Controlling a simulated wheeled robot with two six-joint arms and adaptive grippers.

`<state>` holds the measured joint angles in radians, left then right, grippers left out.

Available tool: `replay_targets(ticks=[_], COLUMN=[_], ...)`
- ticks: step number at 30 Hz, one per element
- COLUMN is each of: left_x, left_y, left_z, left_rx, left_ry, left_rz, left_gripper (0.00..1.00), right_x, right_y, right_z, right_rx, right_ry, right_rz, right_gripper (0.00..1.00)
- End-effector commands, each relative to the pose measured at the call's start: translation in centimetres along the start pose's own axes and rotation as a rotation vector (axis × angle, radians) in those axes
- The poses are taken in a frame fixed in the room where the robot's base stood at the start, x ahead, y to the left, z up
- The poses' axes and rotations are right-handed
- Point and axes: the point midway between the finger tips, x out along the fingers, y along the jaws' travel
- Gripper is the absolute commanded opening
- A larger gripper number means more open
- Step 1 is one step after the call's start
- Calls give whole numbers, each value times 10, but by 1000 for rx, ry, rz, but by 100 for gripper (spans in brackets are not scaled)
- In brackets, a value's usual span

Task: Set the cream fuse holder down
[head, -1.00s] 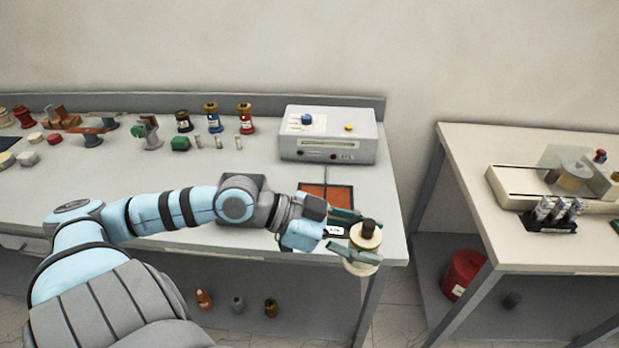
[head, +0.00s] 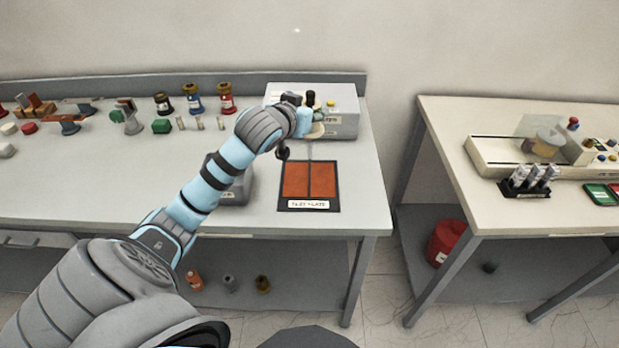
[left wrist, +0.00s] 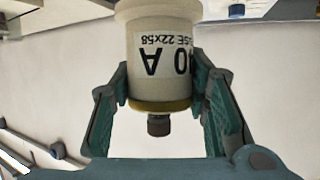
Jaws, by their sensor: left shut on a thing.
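My left gripper (head: 310,122) is shut on the cream fuse holder (head: 316,131), up in front of the grey instrument box. In the head view the gripper and arm hide most of the holder; a dark knob shows above and a cream rim below. In the left wrist view the holder (left wrist: 162,65) sits between the green finger pads, with a printed label, a yellowish band and a dark stub. It appears clear of any surface. An orange two-panel pad (head: 296,180) with a dark border lies below on the bench. My right gripper is out of view.
The grey instrument box (head: 345,125) stands behind the pad. Several small parts and coloured bushings (head: 226,98) line the bench's left and back. A grey block (head: 238,185) is left of the pad. A second table (head: 445,125) stands right, across a gap.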

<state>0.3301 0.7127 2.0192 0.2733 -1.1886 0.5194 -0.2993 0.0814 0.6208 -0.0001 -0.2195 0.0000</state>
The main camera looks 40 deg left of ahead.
Motion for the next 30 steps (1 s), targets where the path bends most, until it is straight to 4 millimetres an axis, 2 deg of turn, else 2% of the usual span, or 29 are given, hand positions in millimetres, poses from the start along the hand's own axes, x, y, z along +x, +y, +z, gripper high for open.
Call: replay_targets(ticks=[2, 5, 9, 12, 17, 22, 30], left_x=[6, 18, 40, 51, 61, 74, 75], left_y=[-1, -1, 0, -1, 0, 0, 0], left_z=[14, 46, 98, 126, 149, 179, 182], left_rx=[-3, -3, -3, -1, 1, 1, 1], left_ry=[-4, -8, -8, -5, -2, -1, 0], left_rz=[-8, -7, -6, -6, -5, -4, -3], left_gripper=[6, 6, 6, 6, 6, 6, 6], right_x=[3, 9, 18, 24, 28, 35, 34], right_y=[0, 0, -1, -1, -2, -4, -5], right_z=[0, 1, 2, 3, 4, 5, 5], right_rx=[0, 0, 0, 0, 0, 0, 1], right_ry=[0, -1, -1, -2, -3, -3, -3], right_rz=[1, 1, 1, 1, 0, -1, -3], right_gripper=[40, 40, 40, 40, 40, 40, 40])
